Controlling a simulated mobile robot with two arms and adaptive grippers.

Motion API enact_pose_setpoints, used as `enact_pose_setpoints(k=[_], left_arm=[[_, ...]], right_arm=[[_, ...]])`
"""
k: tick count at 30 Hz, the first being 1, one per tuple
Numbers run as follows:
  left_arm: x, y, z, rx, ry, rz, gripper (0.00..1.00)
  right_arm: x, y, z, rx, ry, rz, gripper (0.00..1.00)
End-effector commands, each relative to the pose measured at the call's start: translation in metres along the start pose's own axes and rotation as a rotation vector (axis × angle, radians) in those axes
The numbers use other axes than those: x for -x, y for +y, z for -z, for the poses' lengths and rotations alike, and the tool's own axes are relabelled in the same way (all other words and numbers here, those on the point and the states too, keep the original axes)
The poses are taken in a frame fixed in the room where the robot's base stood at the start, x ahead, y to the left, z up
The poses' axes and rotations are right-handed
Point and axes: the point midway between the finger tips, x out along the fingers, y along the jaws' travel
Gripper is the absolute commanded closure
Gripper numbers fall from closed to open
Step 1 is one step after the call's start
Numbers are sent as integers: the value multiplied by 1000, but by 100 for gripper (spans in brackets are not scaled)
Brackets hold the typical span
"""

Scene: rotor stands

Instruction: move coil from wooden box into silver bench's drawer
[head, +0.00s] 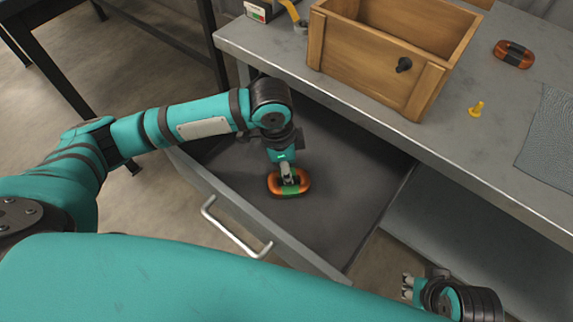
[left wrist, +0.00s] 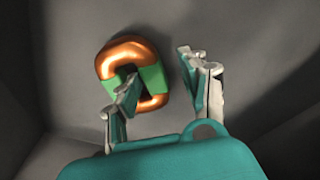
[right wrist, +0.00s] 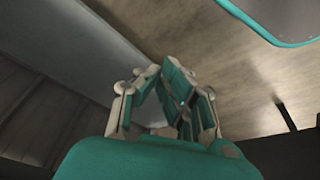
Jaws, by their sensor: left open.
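A copper coil with a green band (head: 299,187) lies on the dark floor of the silver bench's pulled-out drawer (head: 345,215). My left gripper (head: 288,176) is right at the coil from above. In the left wrist view its fingers (left wrist: 158,72) are spread: one overlaps the coil's (left wrist: 130,52) opening, the other stands apart to the right. I cannot tell whether the near finger touches the coil. The wooden box (head: 362,60) stands on the bench; its visible inside looks empty. My right gripper (head: 407,287) is outside the drawer; its fingertips (right wrist: 161,68) nearly meet, holding nothing visible.
The drawer's front has a pale handle (head: 235,232). Drawer floor around the coil is clear.

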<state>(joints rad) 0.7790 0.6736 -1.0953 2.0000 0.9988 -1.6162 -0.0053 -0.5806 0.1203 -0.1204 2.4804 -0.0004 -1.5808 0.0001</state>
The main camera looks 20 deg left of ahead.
Motion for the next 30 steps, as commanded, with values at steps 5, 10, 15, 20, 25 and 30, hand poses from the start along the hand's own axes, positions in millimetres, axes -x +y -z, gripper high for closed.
enact_pose_setpoints(k=[5,10,15,20,25,30], left_arm=[[5,0,1,-1,1,1,55],[34,0,1,0,2,2,55],[62,-1,1,0,1,2,55],[89,0,1,0,0,2,55],[110,0,1,0,0,1,55],[121,0,1,1,1,0,55]], right_arm=[[-1,0,0,0,0,0,100],[9,0,4,0,1,0,100],[-36,-1,2,2,-23,4,100],[-70,-3,-4,4,-40,7,100],[-98,-5,-14,7,-55,10,100],[-112,-6,-20,8,-62,11,100]])
